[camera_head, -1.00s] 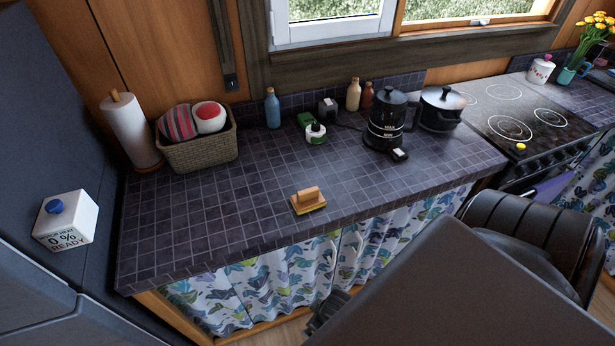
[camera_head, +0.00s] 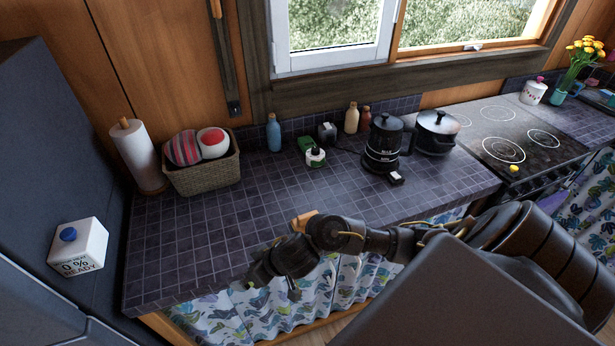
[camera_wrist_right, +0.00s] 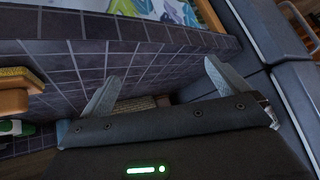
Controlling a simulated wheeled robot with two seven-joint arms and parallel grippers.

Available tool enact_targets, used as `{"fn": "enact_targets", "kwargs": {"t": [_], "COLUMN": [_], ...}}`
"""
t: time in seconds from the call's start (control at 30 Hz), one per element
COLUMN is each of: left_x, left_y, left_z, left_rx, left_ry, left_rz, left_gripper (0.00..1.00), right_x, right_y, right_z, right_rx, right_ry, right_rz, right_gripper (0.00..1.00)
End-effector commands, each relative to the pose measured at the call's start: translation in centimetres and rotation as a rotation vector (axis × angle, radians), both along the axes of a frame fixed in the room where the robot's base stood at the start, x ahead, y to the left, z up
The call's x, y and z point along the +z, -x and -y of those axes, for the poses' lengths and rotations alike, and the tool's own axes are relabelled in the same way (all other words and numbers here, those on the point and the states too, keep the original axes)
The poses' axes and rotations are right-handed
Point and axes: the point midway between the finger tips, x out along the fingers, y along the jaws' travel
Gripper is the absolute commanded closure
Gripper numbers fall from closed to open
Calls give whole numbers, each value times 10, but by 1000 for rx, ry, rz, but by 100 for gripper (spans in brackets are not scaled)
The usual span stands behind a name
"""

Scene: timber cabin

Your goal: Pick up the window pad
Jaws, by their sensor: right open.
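The window pad, with a wooden handle and a yellow sponge side, lies on the tiled counter (camera_head: 205,225). In the head view my right arm covers most of it and only a bit of the window pad (camera_head: 303,218) shows. In the right wrist view the window pad (camera_wrist_right: 14,90) is at the left edge, partly cut off. My right gripper (camera_wrist_right: 162,68) is open and empty, its fingers spread, with the window pad off to one side and not between them. In the head view it is near the counter's front edge. My left gripper is not in view.
A wicker basket (camera_head: 205,177), a paper towel roll (camera_head: 137,155), bottles, a green-and-white item (camera_head: 314,155), a black kettle (camera_head: 383,147) and a pot (camera_head: 436,132) stand along the back. The counter's left middle is clear. Patterned curtains (camera_head: 235,312) hang below its edge.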

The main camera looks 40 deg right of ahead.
Motion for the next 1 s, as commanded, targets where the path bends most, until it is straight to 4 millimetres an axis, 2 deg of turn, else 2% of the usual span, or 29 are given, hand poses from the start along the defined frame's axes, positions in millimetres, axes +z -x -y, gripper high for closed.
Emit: {"fn": "enact_targets", "kwargs": {"t": [0.03, 0.1, 0.3, 0.43, 0.53, 0.7, 1.0], "left_x": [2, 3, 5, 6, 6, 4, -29], "left_y": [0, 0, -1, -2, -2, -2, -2], "left_z": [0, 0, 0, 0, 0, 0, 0], "left_rx": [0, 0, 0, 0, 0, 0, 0], "left_ry": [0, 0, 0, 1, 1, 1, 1], "left_rz": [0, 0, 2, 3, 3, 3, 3], "left_gripper": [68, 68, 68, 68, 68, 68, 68], "right_x": [7, 8, 25, 37, 42, 41, -2], "right_y": [-15, -23, -35, -35, -33, -33, -48], "right_z": [21, 52, 154, 199, 216, 221, 224], "right_rx": [-18, -73, -338, -484, -545, -569, -568], "right_ry": [23, 41, 119, 147, 159, 159, 156], "right_rz": [-19, -80, -228, -275, -292, -298, -298], "right_gripper": [0, 0, 0, 0, 0, 0, 0]}}
